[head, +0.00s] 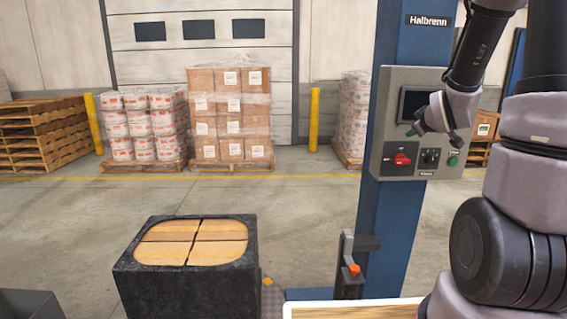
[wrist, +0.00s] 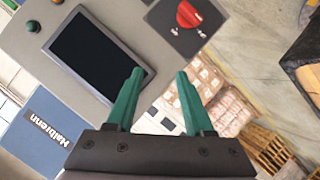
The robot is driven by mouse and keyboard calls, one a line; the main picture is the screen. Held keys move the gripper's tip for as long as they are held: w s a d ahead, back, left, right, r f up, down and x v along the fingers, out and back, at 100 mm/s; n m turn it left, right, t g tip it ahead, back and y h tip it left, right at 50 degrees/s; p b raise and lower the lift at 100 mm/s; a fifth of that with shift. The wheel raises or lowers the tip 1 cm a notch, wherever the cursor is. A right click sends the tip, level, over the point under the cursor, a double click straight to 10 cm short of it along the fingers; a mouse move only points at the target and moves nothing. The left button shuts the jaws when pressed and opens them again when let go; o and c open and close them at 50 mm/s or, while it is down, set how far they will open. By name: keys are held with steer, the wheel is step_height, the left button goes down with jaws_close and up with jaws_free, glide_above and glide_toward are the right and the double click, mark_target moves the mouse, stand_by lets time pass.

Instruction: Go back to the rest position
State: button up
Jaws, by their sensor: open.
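My gripper (wrist: 158,75) shows in the wrist view with its two green fingers apart and nothing between them. In the head view my gripper (head: 436,136) hangs in front of the grey control panel (head: 390,135) and hides part of it. The panel carries a dark screen (head: 409,104), a red rotary switch (head: 402,159), a black knob (head: 430,156) and a green button (head: 452,161). In the wrist view the screen (wrist: 95,55) lies left of the fingers and the red switch (wrist: 187,14) lies above them. I cannot tell how far the fingertips are from the panel.
The panel sits on a blue column (head: 395,230) marked Halbrenn. A bracket with an orange part (head: 354,270) is low on the column. Pallets of boxes (head: 230,120) and yellow posts (head: 314,120) stand behind open floor.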

steer(key=s+a+r+m+g+y, duration=0.1)
steer(key=s+a+r+m+g, duration=0.1)
steer(key=s+a, duration=0.3)
steer(key=s+a+r+m+g+y, duration=0.2)
steer(key=s+a+r+m, duration=0.2)
steer(key=s, duration=0.8)
steer(key=s+a+r+m+g+y, duration=0.1)
steer(key=s+a+r+m, duration=0.3)
steer(key=s, duration=0.5)
steer(key=shift+a+r+g+y, duration=0.25)
steer(key=shift+a+g+y, duration=0.2)
steer(key=shift+a, duration=0.65)
